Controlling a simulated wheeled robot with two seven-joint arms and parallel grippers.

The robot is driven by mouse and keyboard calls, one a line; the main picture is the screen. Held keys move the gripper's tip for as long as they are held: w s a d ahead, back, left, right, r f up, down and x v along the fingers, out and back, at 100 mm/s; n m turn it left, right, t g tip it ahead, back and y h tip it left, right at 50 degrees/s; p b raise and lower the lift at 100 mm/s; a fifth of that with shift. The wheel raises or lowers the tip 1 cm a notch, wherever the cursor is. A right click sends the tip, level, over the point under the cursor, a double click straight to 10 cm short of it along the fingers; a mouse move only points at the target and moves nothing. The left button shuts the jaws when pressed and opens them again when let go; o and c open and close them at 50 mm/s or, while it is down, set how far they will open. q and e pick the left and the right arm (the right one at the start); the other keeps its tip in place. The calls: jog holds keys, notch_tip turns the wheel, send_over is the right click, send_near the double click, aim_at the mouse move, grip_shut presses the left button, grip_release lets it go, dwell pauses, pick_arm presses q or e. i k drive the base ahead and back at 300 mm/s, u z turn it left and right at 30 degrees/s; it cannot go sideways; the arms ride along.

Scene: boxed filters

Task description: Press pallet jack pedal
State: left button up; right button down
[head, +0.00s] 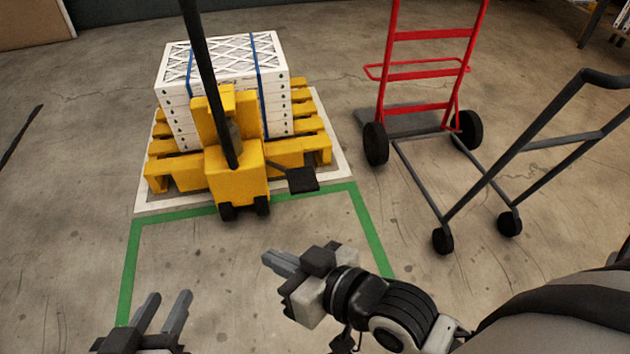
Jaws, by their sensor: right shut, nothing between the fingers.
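The yellow pallet jack (236,178) stands in the upper left of the head view with its black handle (210,80) tilted up. Its black pedal (302,180) sticks out to the right on a thin dark rod. My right gripper (268,258) is shut and empty, below and slightly left of the pedal and apart from it, its fingers pointing left. My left gripper (167,311) is at the bottom edge, fingers apart and pointing up, with nothing between them.
Strapped white boxed filters (222,58) sit on a yellow pallet (312,137) behind the jack. A red hand truck (420,105) and a grey cart (480,190) stand to the right. Green tape (130,255) marks clear floor before the jack.

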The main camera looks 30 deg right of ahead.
aim_at(304, 180)
jog(key=k, duration=1.15)
jog(key=z, duration=0.5)
jog(key=i, duration=0.55)
jog(key=z, duration=0.5)
jog(key=i, duration=0.95)
jog(key=u, duration=0.75)
jog(key=i, duration=0.4)
jog(key=u, duration=0.35)
